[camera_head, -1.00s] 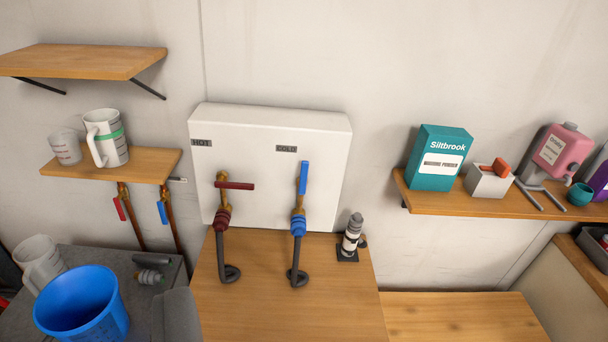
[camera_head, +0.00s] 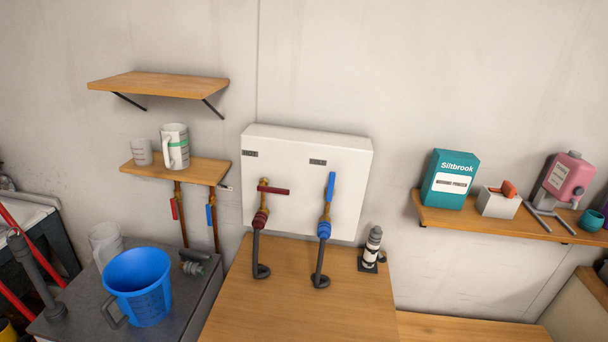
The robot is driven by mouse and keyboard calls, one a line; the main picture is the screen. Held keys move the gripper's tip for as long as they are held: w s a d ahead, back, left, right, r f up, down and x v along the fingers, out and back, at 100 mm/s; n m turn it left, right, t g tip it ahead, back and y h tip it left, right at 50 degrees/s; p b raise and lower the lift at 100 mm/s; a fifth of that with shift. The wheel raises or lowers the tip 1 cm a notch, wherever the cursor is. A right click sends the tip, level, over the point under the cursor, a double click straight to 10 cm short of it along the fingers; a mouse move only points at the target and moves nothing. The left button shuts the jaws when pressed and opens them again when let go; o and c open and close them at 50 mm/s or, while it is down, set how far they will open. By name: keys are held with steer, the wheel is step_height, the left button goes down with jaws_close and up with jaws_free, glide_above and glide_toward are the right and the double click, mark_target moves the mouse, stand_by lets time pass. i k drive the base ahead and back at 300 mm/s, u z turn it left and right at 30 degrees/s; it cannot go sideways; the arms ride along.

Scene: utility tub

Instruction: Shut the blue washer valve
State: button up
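The blue washer valve has a blue lever handle (camera_head: 332,187) on a brass body, at the right of a white wall box (camera_head: 306,150). The lever stands upright, in line with its pipe. A blue collar (camera_head: 324,230) and a dark hose (camera_head: 320,265) hang below it. To its left, the red valve handle (camera_head: 274,191) lies level, across its pipe. Small labels sit above both valves, too small to read now. My gripper is not in view.
A wooden counter (camera_head: 290,310) lies below the box, with a black-and-white cylinder (camera_head: 373,246) at right. A blue bucket (camera_head: 140,285) and a white jug (camera_head: 104,242) stand at lower left. Smaller red (camera_head: 173,208) and blue (camera_head: 211,215) handles hang under the small left shelf (camera_head: 176,170).

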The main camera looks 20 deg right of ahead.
mark_target(332, 177)
steer(key=u, duration=0.15)
steer(key=i, duration=1)
steer(key=z, duration=0.05)
